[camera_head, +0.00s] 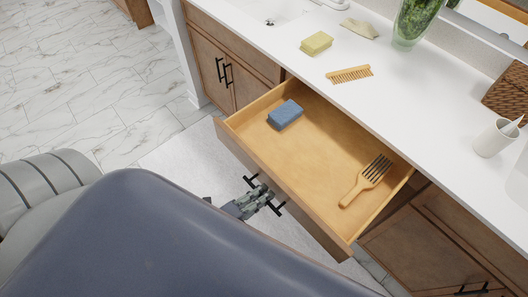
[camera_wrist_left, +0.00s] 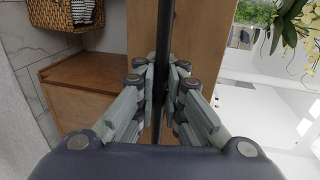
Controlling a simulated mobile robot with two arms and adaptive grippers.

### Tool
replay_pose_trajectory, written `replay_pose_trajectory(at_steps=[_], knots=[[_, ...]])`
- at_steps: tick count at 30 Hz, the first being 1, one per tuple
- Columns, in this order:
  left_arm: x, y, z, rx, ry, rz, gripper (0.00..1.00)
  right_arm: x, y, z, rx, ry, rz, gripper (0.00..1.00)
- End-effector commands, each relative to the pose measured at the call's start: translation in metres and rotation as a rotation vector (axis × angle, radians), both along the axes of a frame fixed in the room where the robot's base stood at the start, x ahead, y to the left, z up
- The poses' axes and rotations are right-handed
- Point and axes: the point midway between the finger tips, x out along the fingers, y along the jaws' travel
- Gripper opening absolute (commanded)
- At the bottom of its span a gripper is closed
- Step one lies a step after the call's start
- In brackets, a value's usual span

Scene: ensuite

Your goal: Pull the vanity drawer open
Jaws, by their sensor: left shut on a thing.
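The vanity drawer (camera_head: 290,205) stands well open in the head view, its wooden front pulled out from the white-topped vanity. Inside lie a blue sponge (camera_head: 285,114) and a wooden brush with dark bristles (camera_head: 367,181). My left gripper (camera_head: 262,195) is at the drawer front, shut on the black bar handle. In the left wrist view, my left gripper (camera_wrist_left: 169,75) has its fingers on either side of the dark handle (camera_wrist_left: 164,40), in front of the wooden drawer front (camera_wrist_left: 140,30). My right gripper is in neither view.
On the white counter (camera_head: 300,50) are a yellow sponge (camera_head: 316,43), a wooden comb (camera_head: 349,74), a white cup (camera_head: 495,138) and a glass vase (camera_head: 412,25). Closed cabinet doors (camera_head: 213,65) are left of the drawer. A white mat (camera_head: 185,155) and marble floor lie in front.

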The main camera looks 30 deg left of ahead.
Motion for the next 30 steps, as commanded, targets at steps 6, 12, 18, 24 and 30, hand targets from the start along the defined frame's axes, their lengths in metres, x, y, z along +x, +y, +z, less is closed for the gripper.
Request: replay_pose_trajectory(at_steps=[6, 12, 18, 24, 30], knots=[[0.001, 0.0, 0.002, 0.0, -0.004, 0.001, 0.17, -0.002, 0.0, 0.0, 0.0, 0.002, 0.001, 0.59], [0.001, 0.0, 0.001, -0.001, -0.002, 0.0, 0.17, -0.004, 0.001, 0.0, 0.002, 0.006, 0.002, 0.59], [-0.01, 0.004, 0.002, 0.0, -0.001, 0.0, 0.17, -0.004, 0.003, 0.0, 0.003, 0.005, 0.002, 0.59], [-0.044, 0.016, 0.009, -0.001, 0.002, 0.002, 0.17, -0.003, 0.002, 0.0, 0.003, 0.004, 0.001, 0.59], [-0.08, 0.029, 0.017, -0.001, 0.001, 0.002, 0.17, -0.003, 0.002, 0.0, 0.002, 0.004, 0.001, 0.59]])
